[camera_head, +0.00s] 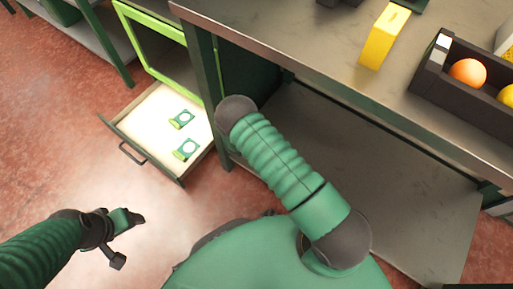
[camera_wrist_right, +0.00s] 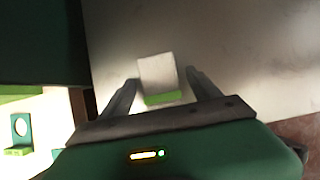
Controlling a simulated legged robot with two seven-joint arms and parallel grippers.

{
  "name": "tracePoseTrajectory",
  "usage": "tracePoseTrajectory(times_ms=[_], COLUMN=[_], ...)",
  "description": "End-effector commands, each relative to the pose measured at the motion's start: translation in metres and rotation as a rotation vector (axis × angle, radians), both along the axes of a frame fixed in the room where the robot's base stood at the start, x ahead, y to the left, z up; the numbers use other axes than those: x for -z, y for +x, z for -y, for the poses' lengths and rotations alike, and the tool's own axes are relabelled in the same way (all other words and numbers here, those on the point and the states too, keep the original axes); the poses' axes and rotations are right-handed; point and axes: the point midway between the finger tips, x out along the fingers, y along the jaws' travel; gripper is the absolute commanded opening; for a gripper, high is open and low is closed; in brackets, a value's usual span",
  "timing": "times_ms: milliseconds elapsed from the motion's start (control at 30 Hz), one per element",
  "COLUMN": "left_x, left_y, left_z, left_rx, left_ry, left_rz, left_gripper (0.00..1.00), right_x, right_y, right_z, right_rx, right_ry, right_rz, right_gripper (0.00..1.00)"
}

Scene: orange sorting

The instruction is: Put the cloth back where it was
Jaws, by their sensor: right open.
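My right gripper (camera_wrist_right: 160,85) is open in the right wrist view, one finger on each side of a small white block-like thing with a green lower edge (camera_wrist_right: 158,72). I cannot tell whether this is the cloth, or whether the fingers touch it. In the head view the right arm reaches down beside the table leg and its gripper is hidden. My left gripper (camera_head: 128,220) is low at the left, above the floor; its jaw state is unclear. An open drawer (camera_head: 150,155) holds two green-and-white items (camera_head: 186,150). No other thing is clearly a cloth.
The metal table (camera_head: 300,40) has a lower shelf (camera_head: 390,165). On top are a yellow box (camera_head: 384,36) and a dark crate (camera_head: 440,85) with oranges (camera_head: 467,72). A green-framed cabinet (camera_head: 150,65) stands above the drawer. The floor at the left is clear.

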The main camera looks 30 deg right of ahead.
Motion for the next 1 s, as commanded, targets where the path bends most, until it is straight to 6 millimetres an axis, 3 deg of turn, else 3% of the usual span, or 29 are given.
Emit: tracePoseTrajectory(times_ms=[400, 667, 767, 833, 1000], left_x=[-0.054, -0.062, -0.061, -0.061, -0.061], left_y=[0.000, 0.000, 0.000, 0.000, 0.000], left_z=[0.000, 0.000, 0.000, 0.000, 0.000], left_rx=[0.000, 0.000, 0.000, 0.000, 0.000], left_ry=[0.000, 0.000, 0.000, 0.000, 0.000], left_rz=[0.000, 0.000, 0.000, 0.000, 0.000], left_gripper=[0.72, 0.72, 0.72, 0.72, 0.72], right_x=[-0.089, -0.118, -0.160, -0.204, -0.307], right_y=[-0.016, -0.022, -0.028, -0.040, -0.094], right_z=[-0.043, -0.055, -0.055, -0.056, -0.073], right_rx=[-0.002, 0.054, 0.269, 0.514, 1.184], right_ry=[0.000, 0.017, 0.089, 0.178, 0.438], right_rz=[0.002, 0.021, 0.096, 0.172, 0.357], right_gripper=[0.72, 0.72, 0.72, 0.72, 0.72])
